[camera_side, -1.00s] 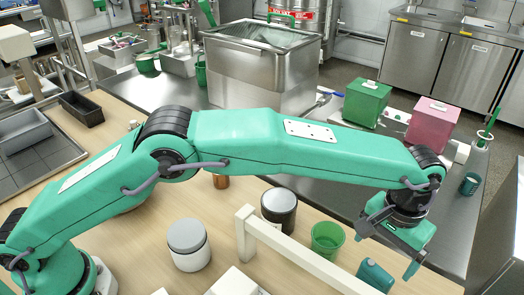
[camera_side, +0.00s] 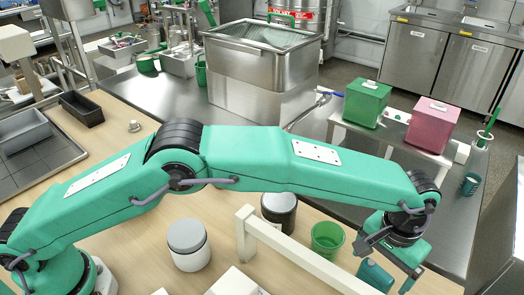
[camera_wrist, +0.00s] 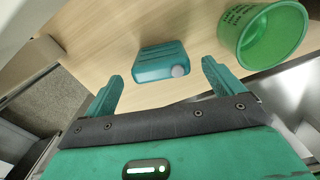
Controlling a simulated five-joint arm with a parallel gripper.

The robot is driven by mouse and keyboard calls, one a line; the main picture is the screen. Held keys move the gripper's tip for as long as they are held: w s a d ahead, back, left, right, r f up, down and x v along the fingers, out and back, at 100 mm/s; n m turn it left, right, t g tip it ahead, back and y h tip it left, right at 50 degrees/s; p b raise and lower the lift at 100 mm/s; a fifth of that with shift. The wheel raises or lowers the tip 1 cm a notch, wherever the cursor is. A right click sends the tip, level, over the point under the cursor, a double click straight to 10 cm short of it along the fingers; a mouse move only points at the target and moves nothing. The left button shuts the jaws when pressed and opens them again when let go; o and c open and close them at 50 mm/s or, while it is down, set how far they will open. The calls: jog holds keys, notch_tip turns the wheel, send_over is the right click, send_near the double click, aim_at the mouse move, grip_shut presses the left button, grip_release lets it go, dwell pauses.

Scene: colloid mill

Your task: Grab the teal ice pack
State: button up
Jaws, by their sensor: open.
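The teal ice pack (camera_side: 374,274) is a small flat block with a light round cap, lying on the wooden table near its right front edge. In the wrist view the ice pack (camera_wrist: 161,62) lies ahead of my fingertips, roughly centred between them, with its cap at its lower right. My gripper (camera_side: 388,263) is open and empty above and close beside the ice pack, partly covering it in the side view. In the wrist view both fingers of my gripper (camera_wrist: 160,78) are spread apart, and bare table shows between them and the pack.
A cream rail (camera_side: 300,255) runs along the table nearby. A dark-sided canister (camera_side: 279,211) and a white jar with a grey lid (camera_side: 188,245) stand farther left. Green and pink boxes stand on a rack behind.

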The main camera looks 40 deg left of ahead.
aim_at(373, 280)
jog(key=shift+f, duration=2.35)
jog(key=shift+c, duration=0.4)
jog(key=c, duration=1.1)
